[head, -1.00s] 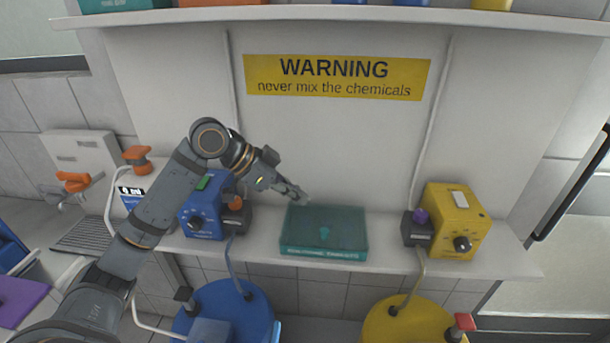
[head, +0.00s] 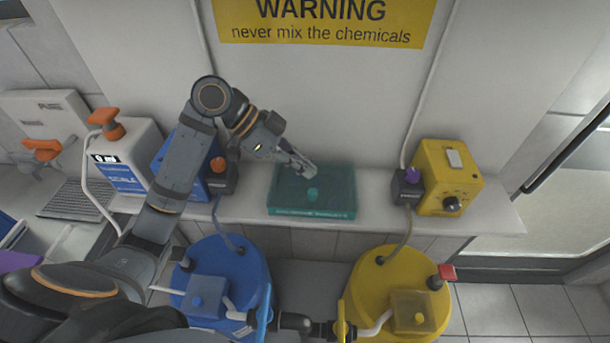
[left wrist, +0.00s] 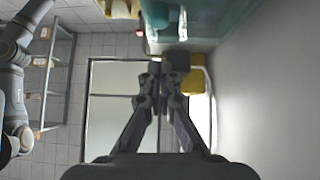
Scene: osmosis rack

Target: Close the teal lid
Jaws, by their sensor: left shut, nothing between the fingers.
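The teal box (head: 312,213) stands on the white shelf in the middle of the head view. Its translucent teal lid (head: 335,190) appears to lie down over the box, and a small teal shape shows through it. I cannot tell whether the lid is fully seated. My left gripper (head: 312,170) is shut and empty, with its fingertips at the lid's rear edge; I cannot tell whether they touch it. In the left wrist view the shut fingers (left wrist: 162,75) point away from the camera, and translucent teal (left wrist: 205,18) shows above them. My right gripper is not seen.
A blue device (head: 168,165) stands left of the box and a yellow device (head: 445,178) right of it. The wall rises close behind the shelf (head: 375,210). Blue (head: 245,285) and yellow (head: 375,285) containers with tubes stand below.

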